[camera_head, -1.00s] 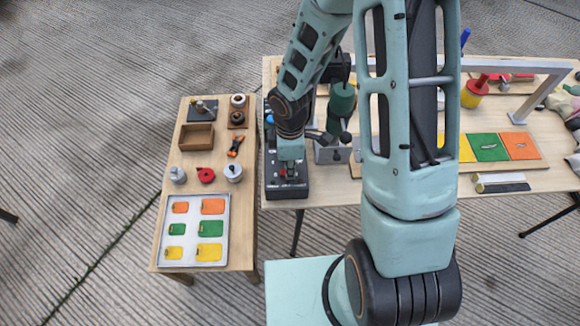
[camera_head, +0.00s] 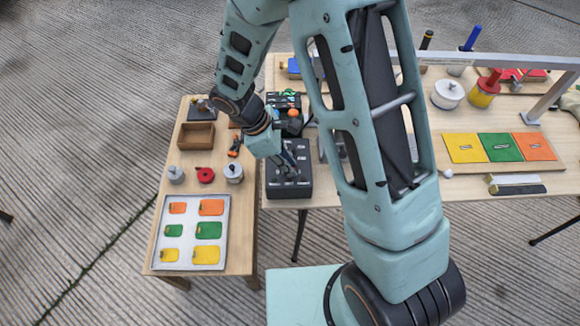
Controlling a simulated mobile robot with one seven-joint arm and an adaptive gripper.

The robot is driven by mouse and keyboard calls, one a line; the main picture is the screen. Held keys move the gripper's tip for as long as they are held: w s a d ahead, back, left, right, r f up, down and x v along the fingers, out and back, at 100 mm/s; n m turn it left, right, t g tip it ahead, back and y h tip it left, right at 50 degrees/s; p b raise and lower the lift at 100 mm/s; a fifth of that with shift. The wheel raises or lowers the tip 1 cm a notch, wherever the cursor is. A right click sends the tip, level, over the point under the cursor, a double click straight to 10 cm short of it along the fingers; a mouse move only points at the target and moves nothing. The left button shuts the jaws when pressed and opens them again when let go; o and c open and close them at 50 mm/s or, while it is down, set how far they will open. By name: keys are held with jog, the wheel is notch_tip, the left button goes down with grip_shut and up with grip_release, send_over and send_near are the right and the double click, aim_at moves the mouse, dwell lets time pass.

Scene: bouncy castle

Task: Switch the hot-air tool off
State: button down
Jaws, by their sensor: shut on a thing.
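A black box (camera_head: 289,190) with controls on top stands at the front left corner of the large table. My gripper (camera_head: 289,172) reaches down onto its top from the upper left. It is shut on a small part there, which the fingers mostly hide. A second black box (camera_head: 285,104) with an orange knob (camera_head: 293,112) stands behind it. I cannot tell for sure which thing is the hot-air tool, or its switch position.
The side table (camera_head: 247,225) holds a tray (camera_head: 217,229) of coloured plates, a wooden box (camera_head: 196,136) and small pots. Coloured panels (camera_head: 500,147), a white pot (camera_head: 447,94) and a grey frame (camera_head: 540,100) stand to the right. My arm hides the table's middle.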

dwell(0.3)
jog(key=c, duration=2.2)
grip_release()
jog(key=shift+o, duration=0.2)
jog(key=shift+a+r, duration=0.2)
jog(key=shift+r, duration=0.15)
jog(key=v, duration=1.1)
jog(key=shift+a, duration=0.1)
